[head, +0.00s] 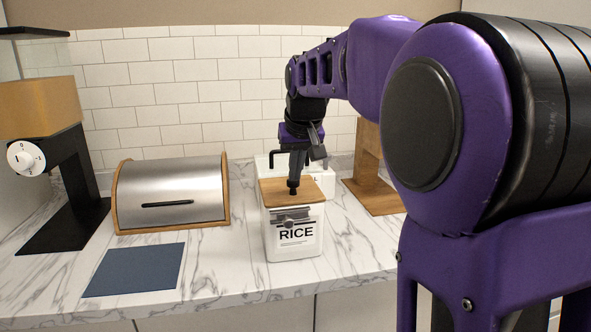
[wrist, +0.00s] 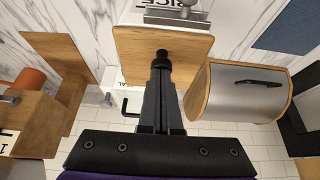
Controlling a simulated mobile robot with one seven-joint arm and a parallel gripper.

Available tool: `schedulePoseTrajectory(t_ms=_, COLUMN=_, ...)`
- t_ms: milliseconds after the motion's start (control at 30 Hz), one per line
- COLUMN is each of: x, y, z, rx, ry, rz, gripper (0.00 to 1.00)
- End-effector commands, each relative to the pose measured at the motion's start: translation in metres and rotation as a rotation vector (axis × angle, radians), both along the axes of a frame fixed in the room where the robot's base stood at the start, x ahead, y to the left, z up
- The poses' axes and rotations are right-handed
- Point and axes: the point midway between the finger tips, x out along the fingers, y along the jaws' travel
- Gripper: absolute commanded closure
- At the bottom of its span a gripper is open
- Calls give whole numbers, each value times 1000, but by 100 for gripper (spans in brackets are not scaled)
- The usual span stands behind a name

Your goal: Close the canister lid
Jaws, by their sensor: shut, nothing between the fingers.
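The white canister (head: 275,240) labelled RICE stands upright on the counter. Its wooden lid (head: 310,187) lies over the top, roughly level; I cannot tell if it is fully seated. In the wrist view the lid (wrist: 135,45) is a square wooden plate, with part of the canister (wrist: 186,5) beyond it. A metal clasp (head: 291,222) shows on the canister's front. My gripper (head: 293,188) points down with its fingers shut and empty. Its tips are at the lid's upper face, apparently touching it; they also show in the wrist view (wrist: 162,58).
A second white canister (head: 320,183) stands close behind. A bread box (head: 185,185) with a steel front is at left, a wooden stand (head: 370,195) at right. A blue mat (head: 135,270) lies front left. A coffee grinder (head: 50,125) stands far left. Counter around the mat is clear.

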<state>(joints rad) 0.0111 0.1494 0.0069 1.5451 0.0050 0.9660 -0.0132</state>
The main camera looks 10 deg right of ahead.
Motion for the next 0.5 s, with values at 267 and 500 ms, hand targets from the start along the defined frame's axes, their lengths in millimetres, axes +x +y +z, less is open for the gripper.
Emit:
schedulePoseTrajectory(t_ms=267, x=-3, y=0, z=-4, rx=0, ry=22, rz=0, gripper=100)
schedulePoseTrajectory(t_ms=500, x=-1, y=0, z=31, rx=0, ry=11, rz=0, gripper=100)
